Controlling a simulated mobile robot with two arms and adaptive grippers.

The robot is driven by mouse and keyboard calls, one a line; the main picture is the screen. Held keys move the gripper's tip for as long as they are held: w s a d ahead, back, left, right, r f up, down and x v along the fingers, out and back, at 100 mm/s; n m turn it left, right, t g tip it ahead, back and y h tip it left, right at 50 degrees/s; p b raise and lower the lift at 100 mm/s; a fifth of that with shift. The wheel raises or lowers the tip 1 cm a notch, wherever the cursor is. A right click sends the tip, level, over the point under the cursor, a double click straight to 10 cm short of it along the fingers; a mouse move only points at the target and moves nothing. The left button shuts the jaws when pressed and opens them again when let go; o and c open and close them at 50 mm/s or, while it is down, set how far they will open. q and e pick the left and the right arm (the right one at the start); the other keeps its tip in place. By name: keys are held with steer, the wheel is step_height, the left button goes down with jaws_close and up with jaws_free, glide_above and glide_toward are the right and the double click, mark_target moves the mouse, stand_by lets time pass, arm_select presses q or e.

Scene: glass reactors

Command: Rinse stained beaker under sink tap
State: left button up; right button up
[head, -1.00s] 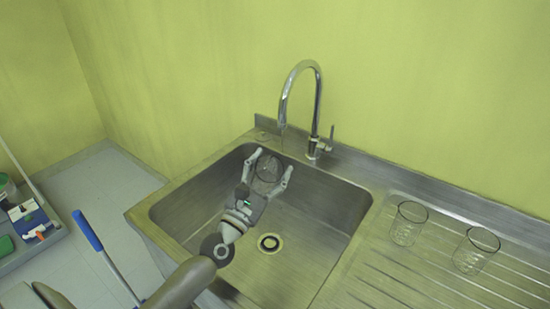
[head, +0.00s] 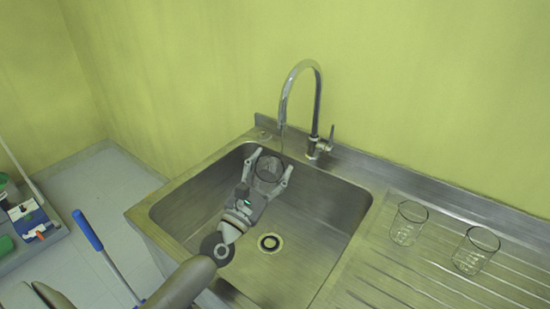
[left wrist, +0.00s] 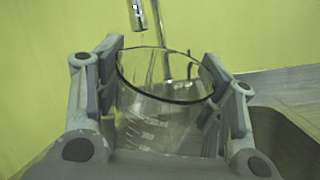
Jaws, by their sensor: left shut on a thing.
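My left gripper (head: 268,172) is shut on a clear glass beaker (head: 268,167) and holds it inside the sink basin (head: 320,207), under the tap (head: 318,100). In the left wrist view the beaker (left wrist: 165,120) stands between the two fingers, mouth up and slightly tilted, with white graduation marks. The tap spout (left wrist: 138,15) is above its rim, and a thin stream or drops seem to fall from it. I cannot make out any stain on the glass. My right gripper is not in view.
Two more glass beakers, a nearer one (head: 475,250) and a farther one (head: 408,223), stand on the ribbed drainboard (head: 400,280) right of the basin. The drain (head: 269,243) lies in the basin floor. A blue-handled tool (head: 88,230) and a grey tray (head: 40,240) are at left.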

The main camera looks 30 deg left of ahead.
arm_select(q)
steer(key=shift+r, duration=0.15)
steer(key=s+r+p, duration=0.2)
steer(key=s+p, duration=0.1)
steer(key=shift+s+d+r, duration=0.1)
steer(key=shift+d+r, duration=0.25)
steer(key=shift+s+d+r+p, duration=0.2)
steer(key=shift+s+r+p, duration=0.3)
steer(key=shift+s, duration=0.35)
